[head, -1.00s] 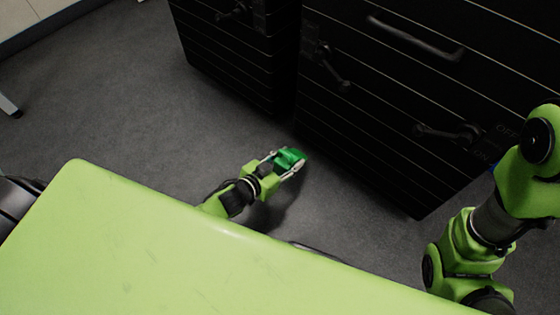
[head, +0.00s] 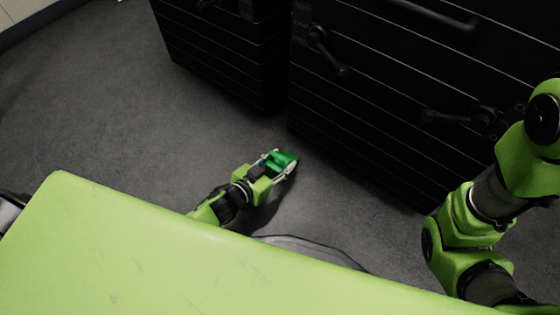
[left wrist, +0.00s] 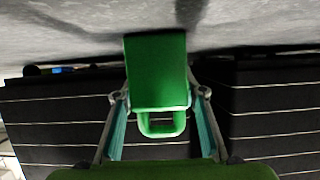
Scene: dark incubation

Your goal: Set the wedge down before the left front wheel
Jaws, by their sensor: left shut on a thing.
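The wedge (head: 284,158) is green. My left gripper (head: 279,165) is shut on it, low over the grey floor, just in front of the gap between two dark cabinets. In the left wrist view the wedge (left wrist: 156,70) sits between the two fingers, with a looped handle towards the palm. That view shows the floor at the top and the cabinets below. I cannot tell whether the wedge touches the floor. I cannot clearly make out the left front wheel in either view. My right gripper is out of view; only part of its arm shows at the right.
The larger dark cabinet (head: 370,120) with lever handles stands at the right, and a second dark cabinet (head: 215,55) at the left. Open grey floor (head: 90,110) lies left of my gripper. My green body covers the lower part of the head view.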

